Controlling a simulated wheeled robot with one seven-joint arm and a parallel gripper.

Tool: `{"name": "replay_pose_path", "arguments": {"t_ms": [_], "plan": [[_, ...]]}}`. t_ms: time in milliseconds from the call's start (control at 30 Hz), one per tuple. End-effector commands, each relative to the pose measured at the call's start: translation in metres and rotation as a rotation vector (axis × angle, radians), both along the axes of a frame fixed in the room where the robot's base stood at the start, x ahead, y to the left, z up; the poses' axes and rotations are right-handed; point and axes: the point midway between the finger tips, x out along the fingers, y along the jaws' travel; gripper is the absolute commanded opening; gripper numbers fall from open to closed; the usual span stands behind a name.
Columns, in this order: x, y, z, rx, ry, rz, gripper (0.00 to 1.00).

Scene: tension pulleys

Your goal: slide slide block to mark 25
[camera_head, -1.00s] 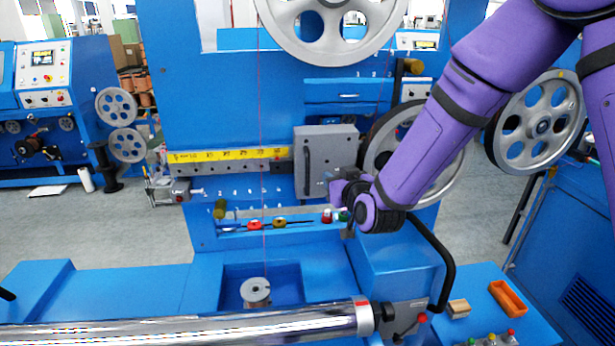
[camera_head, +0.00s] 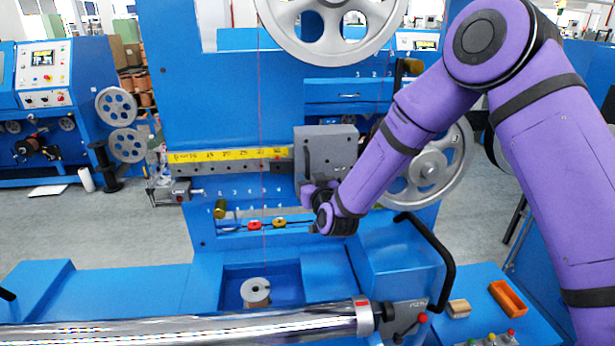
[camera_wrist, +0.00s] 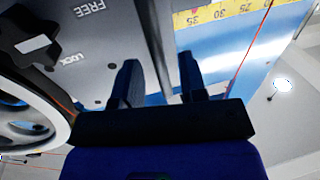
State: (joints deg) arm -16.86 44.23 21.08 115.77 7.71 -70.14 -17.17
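The slide block (camera_head: 325,148) is a grey block at the right end of the yellow scale (camera_head: 226,155) on the blue machine. In the wrist view, its grey face (camera_wrist: 95,45) bears the words FREE and LOCK and a black knob (camera_wrist: 32,45). The yellow scale (camera_wrist: 222,15) is in the upper right there, with 35, 30 and 25 readable. My gripper (camera_head: 312,196) is at the block's lower left front. In the wrist view, its fingers (camera_wrist: 160,80) stand apart on either side of the block's grey upright handle (camera_wrist: 157,45). Contact cannot be told.
A large spoked wheel (camera_head: 432,165) stands right of the block, behind my arm. A thin red wire (camera_head: 261,110) hangs vertically left of the block.

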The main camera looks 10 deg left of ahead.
Motion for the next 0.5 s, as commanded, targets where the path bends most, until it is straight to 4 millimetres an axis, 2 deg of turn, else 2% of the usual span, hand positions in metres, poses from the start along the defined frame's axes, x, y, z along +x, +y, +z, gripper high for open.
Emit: {"name": "replay_pose_path", "arguments": {"t_ms": [200,500], "plan": [[0.019,0.009,0.0,0.0,0.001,0.0,0.39],[0.023,0.01,0.0,0.0,0.001,0.0,0.39]]}}
